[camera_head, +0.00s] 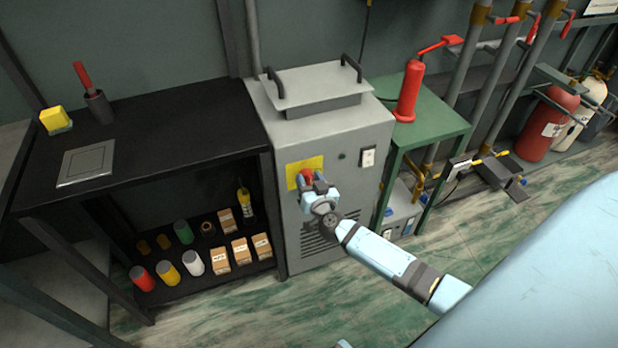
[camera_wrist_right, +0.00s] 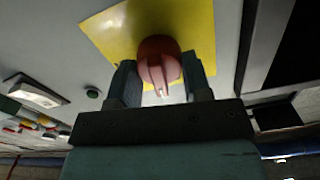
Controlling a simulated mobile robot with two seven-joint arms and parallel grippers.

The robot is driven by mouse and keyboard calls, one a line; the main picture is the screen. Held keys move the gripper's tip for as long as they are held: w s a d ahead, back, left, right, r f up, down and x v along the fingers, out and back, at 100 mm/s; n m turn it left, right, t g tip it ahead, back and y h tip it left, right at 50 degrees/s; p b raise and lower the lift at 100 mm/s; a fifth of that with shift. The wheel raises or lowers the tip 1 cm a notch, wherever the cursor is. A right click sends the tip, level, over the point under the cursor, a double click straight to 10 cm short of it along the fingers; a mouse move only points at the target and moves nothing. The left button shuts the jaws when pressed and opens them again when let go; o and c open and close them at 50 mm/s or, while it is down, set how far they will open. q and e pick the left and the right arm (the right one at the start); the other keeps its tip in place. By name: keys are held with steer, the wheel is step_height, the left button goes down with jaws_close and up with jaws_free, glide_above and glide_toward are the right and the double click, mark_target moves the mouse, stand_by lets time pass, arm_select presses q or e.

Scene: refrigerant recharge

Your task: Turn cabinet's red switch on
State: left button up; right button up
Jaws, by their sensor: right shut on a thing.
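The grey cabinet (camera_head: 340,135) stands in the middle of the head view. Its red switch (camera_head: 305,175) sits on a yellow plate (camera_head: 293,167) on the front face. My right gripper (camera_head: 312,184) is at the switch and covers part of it. In the right wrist view, the red switch (camera_wrist_right: 158,62) is a round knob with a raised grip, on the yellow plate (camera_wrist_right: 110,35). The fingers of my right gripper (camera_wrist_right: 162,82) are on both sides of the knob, shut on it. My left gripper does not show.
A black shelf (camera_head: 170,145) with boxes and cans stands left of the cabinet. A white socket (camera_head: 368,157) and a small green button (camera_head: 342,156) are on the cabinet front.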

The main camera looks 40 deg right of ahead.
steer(key=shift+r+m+p, duration=0.1)
steer(key=shift+m+p, duration=0.35)
steer(key=shift+m, duration=0.45)
steer(key=m, duration=0.2)
steer(key=shift+m+p, duration=0.35)
steer(key=shift+m, duration=0.05)
steer(key=m, duration=0.3)
steer(key=shift+d+f+m, duration=0.1)
steer(key=shift+f+m, duration=0.1)
steer(key=shift+m, duration=0.1)
steer(key=m+b, duration=0.1)
steer(key=m, duration=0.4)
steer(key=shift+f, duration=0.15)
steer(key=shift+m, duration=1.2)
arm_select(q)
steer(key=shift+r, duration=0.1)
arm_select(e)
steer(key=shift+m, duration=0.3)
steer(key=o, duration=0.9)
